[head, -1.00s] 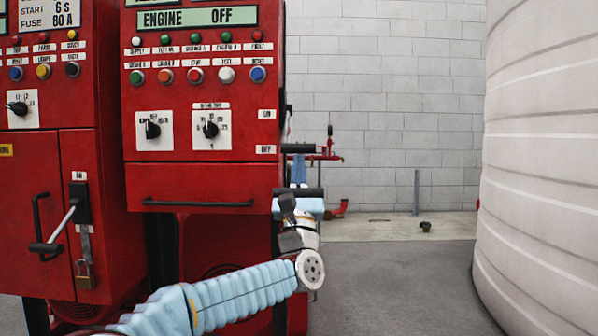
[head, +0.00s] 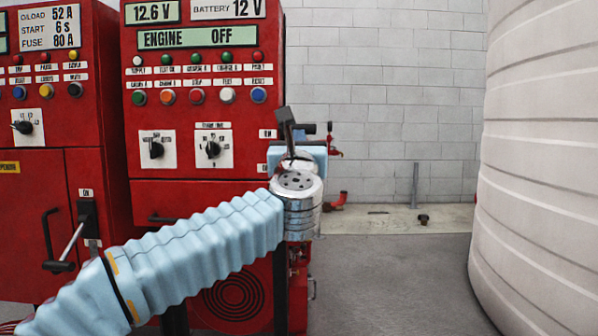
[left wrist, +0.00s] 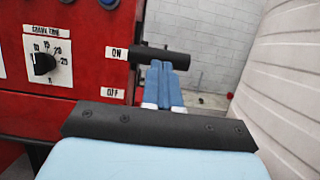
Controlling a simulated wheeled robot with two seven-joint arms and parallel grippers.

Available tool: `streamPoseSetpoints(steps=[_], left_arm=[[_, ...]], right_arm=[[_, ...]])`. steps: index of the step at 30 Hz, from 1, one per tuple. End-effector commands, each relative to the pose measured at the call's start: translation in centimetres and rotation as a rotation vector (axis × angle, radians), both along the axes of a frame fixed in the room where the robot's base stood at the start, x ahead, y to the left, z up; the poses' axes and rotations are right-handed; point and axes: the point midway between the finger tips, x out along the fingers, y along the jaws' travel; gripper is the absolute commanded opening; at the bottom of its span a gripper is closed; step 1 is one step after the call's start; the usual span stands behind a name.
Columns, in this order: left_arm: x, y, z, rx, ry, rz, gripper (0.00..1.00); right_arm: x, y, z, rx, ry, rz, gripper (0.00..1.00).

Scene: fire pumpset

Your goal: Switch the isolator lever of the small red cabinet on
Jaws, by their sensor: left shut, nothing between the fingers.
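The small red cabinet (head: 200,200) stands in the middle of the head view, with ON and OFF labels at its right edge. The isolator lever's black grip (left wrist: 162,57) sticks out past that edge in the left wrist view, about level with the ON label (left wrist: 116,53). The OFF label (left wrist: 112,93) is lower. My left gripper (left wrist: 164,68) is shut and empty; its blue fingertips are at the underside of the grip, apparently touching. In the head view my wrist hides the fingers and part of the lever. My right gripper is out of view.
A larger red cabinet (head: 60,190) with its own lever (head: 68,246) stands at the left. A big white ribbed tank (head: 540,160) fills the right. Red piping (head: 338,200) is behind. The grey floor between cabinet and tank is clear.

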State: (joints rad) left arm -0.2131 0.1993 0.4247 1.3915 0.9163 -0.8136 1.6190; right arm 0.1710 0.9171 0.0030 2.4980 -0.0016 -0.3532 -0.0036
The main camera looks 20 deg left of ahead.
Motion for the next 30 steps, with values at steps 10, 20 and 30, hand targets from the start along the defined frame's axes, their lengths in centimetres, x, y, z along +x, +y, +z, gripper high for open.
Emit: streamPoseSetpoints(steps=[10,20,30], left_arm=[[0.2,0.1,7.3,-0.019,0.056,0.000,0.00],[1.3,0.3,10.6,-0.029,0.125,0.002,0.00],[1.8,0.5,11.7,-0.028,0.124,0.003,0.00]], right_arm=[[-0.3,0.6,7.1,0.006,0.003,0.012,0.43],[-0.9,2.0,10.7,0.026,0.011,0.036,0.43],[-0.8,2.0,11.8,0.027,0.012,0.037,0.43]])
